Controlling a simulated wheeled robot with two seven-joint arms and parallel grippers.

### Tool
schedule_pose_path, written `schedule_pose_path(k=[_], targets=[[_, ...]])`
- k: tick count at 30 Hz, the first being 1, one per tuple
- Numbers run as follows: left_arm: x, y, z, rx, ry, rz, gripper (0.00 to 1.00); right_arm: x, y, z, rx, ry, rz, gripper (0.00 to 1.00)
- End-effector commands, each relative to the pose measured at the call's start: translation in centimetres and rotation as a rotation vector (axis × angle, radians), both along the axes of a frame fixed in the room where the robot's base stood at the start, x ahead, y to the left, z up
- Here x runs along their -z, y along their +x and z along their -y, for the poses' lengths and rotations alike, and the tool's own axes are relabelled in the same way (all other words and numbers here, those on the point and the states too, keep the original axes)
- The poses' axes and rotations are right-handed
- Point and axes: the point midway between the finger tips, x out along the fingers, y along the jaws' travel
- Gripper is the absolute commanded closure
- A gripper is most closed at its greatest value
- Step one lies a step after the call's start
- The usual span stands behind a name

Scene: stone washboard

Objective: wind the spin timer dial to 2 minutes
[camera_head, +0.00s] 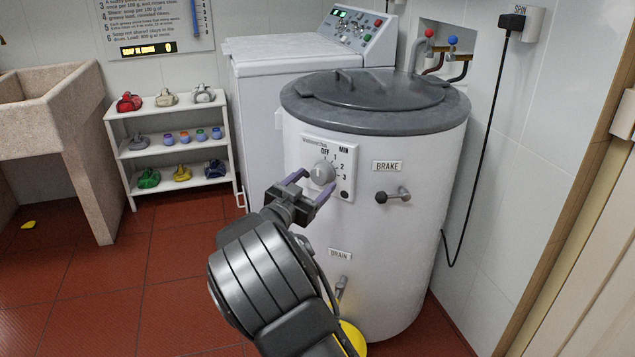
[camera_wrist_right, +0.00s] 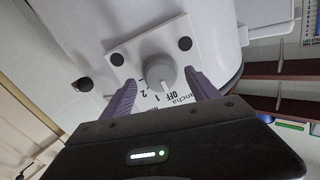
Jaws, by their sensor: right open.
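The spin timer dial (camera_head: 322,173) is a round grey knob on a white plate (camera_head: 346,152) marked OFF, 1, 2, 3 and MIN, on the front of the white spin dryer drum (camera_head: 400,260). A pale mark on the knob seems to point up toward OFF, though it is small. My right gripper (camera_head: 317,181) is open, its purple fingers reaching toward the dial. In the right wrist view, the dial (camera_wrist_right: 160,72) sits between the two spread fingers (camera_wrist_right: 160,78), with gaps on both sides and no clear contact. My left gripper is not in view.
A BRAKE lever (camera_head: 393,196) sticks out right of the plate, and a DRAIN spout (camera_head: 341,287) is below. A grey lid (camera_head: 372,88) covers the drum. A washing machine (camera_head: 262,80) stands behind left. A shelf (camera_head: 150,140) and stone sink (camera_head: 60,120) are further left; red floor lies open between.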

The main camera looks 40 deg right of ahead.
Motion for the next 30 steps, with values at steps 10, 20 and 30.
schedule_pose_path(k=[10,20,30], targets=[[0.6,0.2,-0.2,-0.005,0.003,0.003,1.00,0.0,1.1,2.3,0.000,0.000,-0.001,0.31],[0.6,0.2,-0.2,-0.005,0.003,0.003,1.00,0.0,1.1,2.3,0.000,0.000,-0.001,0.44],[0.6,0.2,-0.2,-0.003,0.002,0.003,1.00,0.0,1.1,2.2,0.000,0.001,0.000,0.72]])
